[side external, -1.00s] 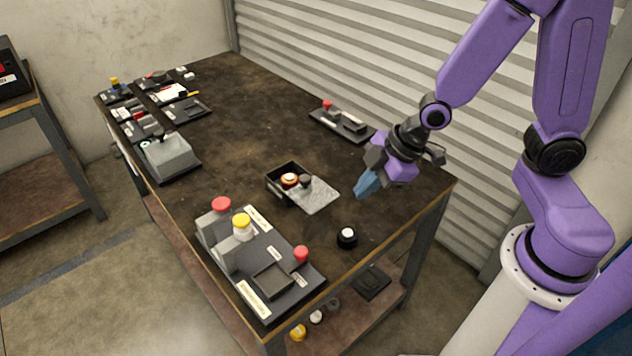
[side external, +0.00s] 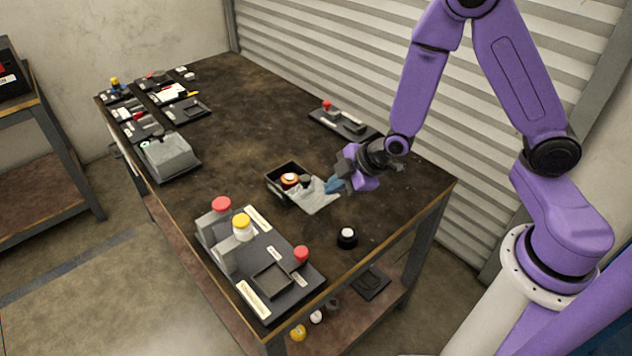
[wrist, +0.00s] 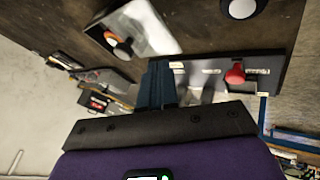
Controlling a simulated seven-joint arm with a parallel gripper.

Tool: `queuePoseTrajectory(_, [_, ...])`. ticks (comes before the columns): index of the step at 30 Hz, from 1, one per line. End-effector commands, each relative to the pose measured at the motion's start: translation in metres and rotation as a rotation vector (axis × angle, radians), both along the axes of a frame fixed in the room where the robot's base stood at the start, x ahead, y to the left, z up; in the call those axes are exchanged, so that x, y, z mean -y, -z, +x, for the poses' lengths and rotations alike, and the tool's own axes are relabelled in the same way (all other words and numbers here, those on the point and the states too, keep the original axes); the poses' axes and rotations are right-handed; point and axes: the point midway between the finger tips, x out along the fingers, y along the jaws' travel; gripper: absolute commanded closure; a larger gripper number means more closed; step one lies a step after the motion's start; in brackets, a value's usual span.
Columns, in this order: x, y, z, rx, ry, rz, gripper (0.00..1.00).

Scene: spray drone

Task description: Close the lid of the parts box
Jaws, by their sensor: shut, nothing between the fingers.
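The parts box (side external: 274,184) is a small dark open-topped box near the middle of the table. An orange and white item (side external: 290,180) shows inside it. Its pale, see-through lid (side external: 310,199) extends from the box's right side, leaving the box open, with a dark knob (side external: 305,181) at the box end. The box (wrist: 92,31) and lid (wrist: 152,27) also show at the top of the wrist view. My gripper (side external: 332,185) has its blue fingers shut and empty at the lid's right edge. I cannot tell whether they touch it. The fingers also show in the wrist view (wrist: 157,72).
A black button with a white top (side external: 347,237) stands near the front right edge. A panel (side external: 285,257) with red and yellow knobs is at the front. A small panel (side external: 342,125) lies at the back right. A grey box (side external: 168,158) and several small panels are at left.

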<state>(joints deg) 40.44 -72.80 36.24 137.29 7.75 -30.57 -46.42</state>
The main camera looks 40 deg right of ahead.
Motion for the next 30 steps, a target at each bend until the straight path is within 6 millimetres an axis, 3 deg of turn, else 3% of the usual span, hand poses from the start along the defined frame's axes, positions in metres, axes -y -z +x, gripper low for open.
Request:
queuePoseTrajectory(9, [-0.011, 0.036, 0.023, -0.002, 0.0, -0.001, 1.0])
queuePoseTrajectory(18, [-0.003, 0.033, 0.056, 0.001, 0.002, 0.002, 1.0])
queuePoseTrajectory(30, [-0.002, 0.033, 0.061, -0.001, 0.0, 0.0, 1.0])
